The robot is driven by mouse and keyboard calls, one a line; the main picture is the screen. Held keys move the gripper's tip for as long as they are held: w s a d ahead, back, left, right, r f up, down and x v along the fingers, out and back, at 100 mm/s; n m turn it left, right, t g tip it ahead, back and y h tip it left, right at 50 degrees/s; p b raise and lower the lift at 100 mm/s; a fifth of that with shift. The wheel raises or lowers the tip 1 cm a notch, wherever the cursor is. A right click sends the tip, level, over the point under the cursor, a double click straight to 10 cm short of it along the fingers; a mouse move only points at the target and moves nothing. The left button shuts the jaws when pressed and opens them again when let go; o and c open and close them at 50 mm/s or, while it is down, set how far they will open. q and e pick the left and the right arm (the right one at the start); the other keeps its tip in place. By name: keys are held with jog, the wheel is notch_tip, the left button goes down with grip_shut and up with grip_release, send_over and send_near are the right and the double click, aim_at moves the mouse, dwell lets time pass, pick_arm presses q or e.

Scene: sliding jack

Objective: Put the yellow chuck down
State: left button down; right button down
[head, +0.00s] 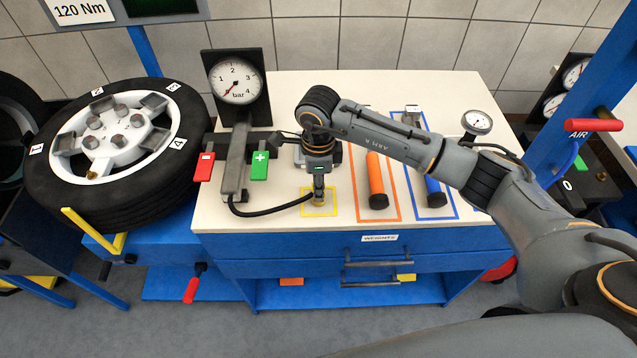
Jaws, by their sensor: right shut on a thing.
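The yellow chuck (319,203) is on the end of a black hose, inside or just over the yellow square outline (333,213) near the bench top's front edge. My right gripper (319,189) points down and is shut on the chuck from above. The gripper covers the chuck's upper part. I cannot tell whether its lower end touches the bench top. My left gripper is not in view.
An orange-handled tool (376,182) and a blue-handled tool (434,190) lie in outlines to the right. The pressure gauge (236,80) and the green plus button (260,166) stand left. A wheel (110,150) is further left. The bench top (270,225) is bare near the front.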

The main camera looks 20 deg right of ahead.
jog(key=c, duration=1)
grip_release()
jog(key=shift+r+p, duration=0.15)
jog(key=shift+p, duration=0.2)
jog(key=shift+r, duration=0.25)
notch_tip(320, 180, up, 12)
jog(key=b, duration=0.3)
jog(key=shift+f, duration=0.25)
